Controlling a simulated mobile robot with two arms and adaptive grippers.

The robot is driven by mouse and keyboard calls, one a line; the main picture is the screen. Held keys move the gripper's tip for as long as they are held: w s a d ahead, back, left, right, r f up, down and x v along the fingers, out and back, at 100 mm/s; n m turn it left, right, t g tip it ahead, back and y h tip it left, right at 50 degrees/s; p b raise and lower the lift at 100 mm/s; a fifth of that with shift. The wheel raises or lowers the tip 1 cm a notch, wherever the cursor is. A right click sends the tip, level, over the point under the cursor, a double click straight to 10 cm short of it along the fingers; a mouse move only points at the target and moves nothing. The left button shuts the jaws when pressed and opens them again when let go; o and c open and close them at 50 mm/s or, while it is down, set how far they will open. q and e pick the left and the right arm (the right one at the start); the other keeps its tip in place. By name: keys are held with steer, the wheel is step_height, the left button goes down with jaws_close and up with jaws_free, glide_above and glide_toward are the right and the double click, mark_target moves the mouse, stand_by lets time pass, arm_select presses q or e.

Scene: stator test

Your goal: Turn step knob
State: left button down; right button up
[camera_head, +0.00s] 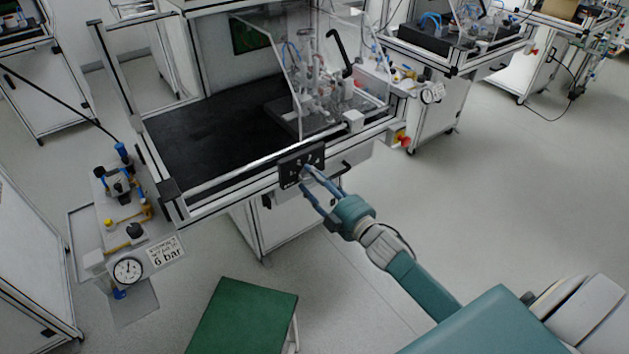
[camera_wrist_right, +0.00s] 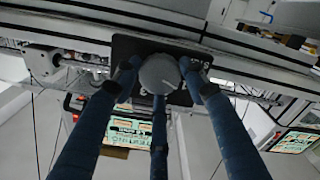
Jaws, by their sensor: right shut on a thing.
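The black control panel (camera_head: 301,165) is mounted on the front rail of the test bench, and its small knobs are hard to tell apart in the head view. In the right wrist view a grey round knob (camera_wrist_right: 160,74) stands out from the black panel (camera_wrist_right: 137,47), with white lettering partly hidden beside it. My right gripper (camera_head: 306,178) reaches the panel from the lower right. Its blue fingers (camera_wrist_right: 160,85) are shut around the knob, and they hide part of its rim. My left gripper is in neither view.
The bench (camera_head: 205,130) has a dark top and a clear guard over a fixture. A red emergency button (camera_head: 401,139) sits to the panel's right. A pressure gauge (camera_head: 127,270) is at lower left. A green stool (camera_head: 240,318) stands in front. Floor right of the bench is mostly clear.

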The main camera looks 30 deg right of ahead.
steer(key=o, duration=1.2)
steer(key=shift+f, duration=0.1)
steer(key=s, duration=0.4)
steer(key=s+d, duration=0.1)
steer(key=s, duration=0.7)
steer(key=shift+d, duration=0.35)
steer(key=s+f+m+g+h, duration=0.2)
steer(key=s+f+m+g, duration=0.3)
steer(key=f, duration=1.1)
steer(key=s+f+g+h, duration=0.15)
steer(key=s+f, duration=0.45)
steer(key=f, duration=1)
steer(key=s+a+f+g, duration=0.3)
steer(key=s+f, duration=0.4)
steer(key=s, duration=0.3)
steer(key=s+a+f+m+g, duration=0.1)
steer(key=s+a+f+g, duration=0.2)
steer(key=s+f, duration=0.4)
steer(key=s+a+f+m+g+y, duration=0.1)
steer(key=s+a+f+g, duration=0.2)
steer(key=s+f, duration=0.4)
steer(key=shift+s+g, duration=0.65)
steer(key=shift+s, duration=3.1)
